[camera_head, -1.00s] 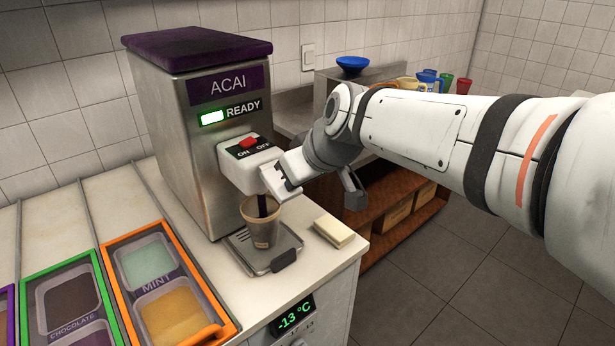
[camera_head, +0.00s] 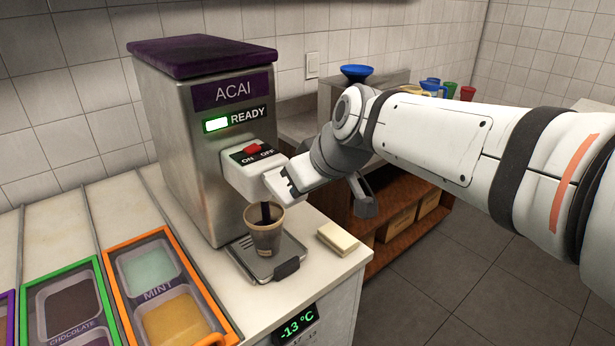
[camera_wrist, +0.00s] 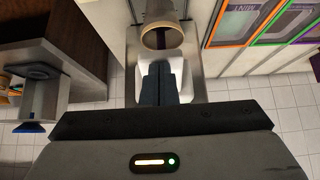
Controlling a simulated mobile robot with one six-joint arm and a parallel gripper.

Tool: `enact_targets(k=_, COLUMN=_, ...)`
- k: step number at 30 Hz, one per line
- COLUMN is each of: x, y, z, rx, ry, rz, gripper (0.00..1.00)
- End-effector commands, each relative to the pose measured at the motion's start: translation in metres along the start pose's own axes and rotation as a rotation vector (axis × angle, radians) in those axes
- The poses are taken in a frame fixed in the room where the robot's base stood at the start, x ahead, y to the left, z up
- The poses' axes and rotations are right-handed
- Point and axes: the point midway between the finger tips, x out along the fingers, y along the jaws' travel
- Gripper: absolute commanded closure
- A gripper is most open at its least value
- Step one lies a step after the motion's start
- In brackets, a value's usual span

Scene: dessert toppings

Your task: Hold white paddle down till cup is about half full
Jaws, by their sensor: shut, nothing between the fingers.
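The acai machine (camera_head: 190,140) shows a lit green READY light and a red switch (camera_head: 252,149). A brown-tan cup (camera_head: 264,240) stands upright under its white spout, and a dark strand of acai (camera_head: 266,212) runs down into it. My gripper (camera_head: 288,184) is at the white paddle, beside the spout and above the cup. In the wrist view my black fingers (camera_wrist: 157,68) are together and empty, in front of the white paddle (camera_wrist: 183,76). The cup opening (camera_wrist: 162,38) is beyond them. Finger contact with the paddle is partly hidden, and the fill level is unclear.
The cup rests on a metal drip tray (camera_head: 246,262). A cream block (camera_head: 338,238) lies to its right. Topping bins (camera_head: 152,266) are at the left. A -13 °C display (camera_head: 298,323) is on the counter front. A wooden shelf unit (camera_head: 400,225) stands behind my arm.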

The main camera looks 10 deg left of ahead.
Motion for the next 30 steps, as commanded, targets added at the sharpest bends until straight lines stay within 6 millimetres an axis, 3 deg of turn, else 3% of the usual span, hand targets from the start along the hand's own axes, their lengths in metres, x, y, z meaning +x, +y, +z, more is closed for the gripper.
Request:
enact_targets(k=6, x=-0.045, y=0.005, z=-0.002, rx=0.001, ry=0.004, rz=0.002, gripper=1.0)
enact_targets(k=12, x=-0.072, y=0.008, z=-0.001, rx=0.001, ry=0.002, rz=0.002, gripper=1.0)
enact_targets(k=28, x=-0.08, y=0.008, z=0.0, rx=-0.002, ry=0.002, rz=0.0, gripper=1.0)
enact_targets(k=30, x=-0.078, y=0.017, z=0.019, rx=0.054, ry=-0.033, rz=0.024, gripper=1.0)
